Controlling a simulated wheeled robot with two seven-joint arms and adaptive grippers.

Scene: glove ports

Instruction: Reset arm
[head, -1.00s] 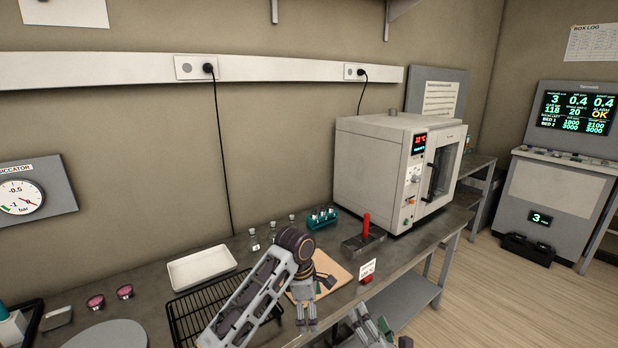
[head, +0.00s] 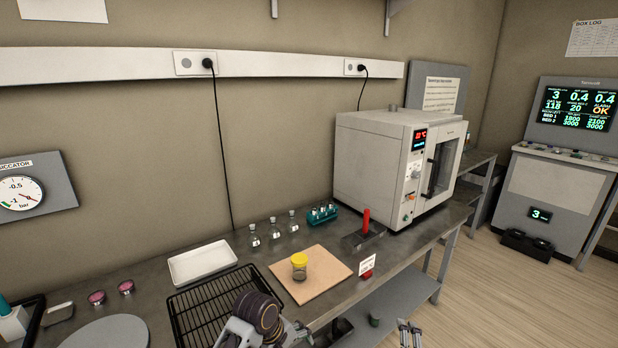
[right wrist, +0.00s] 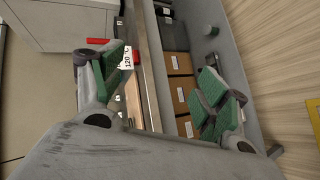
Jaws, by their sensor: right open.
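My left arm (head: 257,312) shows at the bottom middle of the head view, near the bench's front edge. Its gripper is mostly hidden or cut off there, so its jaws cannot be read. My right gripper (head: 410,326) is at the bottom edge, in front of the bench and apart from it. In the right wrist view the right gripper (right wrist: 165,83) has its two green-padded fingers wide apart, with nothing between them. A jar with a yellow lid (head: 299,266) stands upright on a tan board (head: 325,275), clear of both grippers.
A black wire rack (head: 205,305) and white tray (head: 202,262) lie left of the board. Small bottles (head: 273,231) stand behind it. A red-handled block (head: 365,235), a small card (head: 367,264) and an oven (head: 385,170) are to the right. Floor is free right of the bench.

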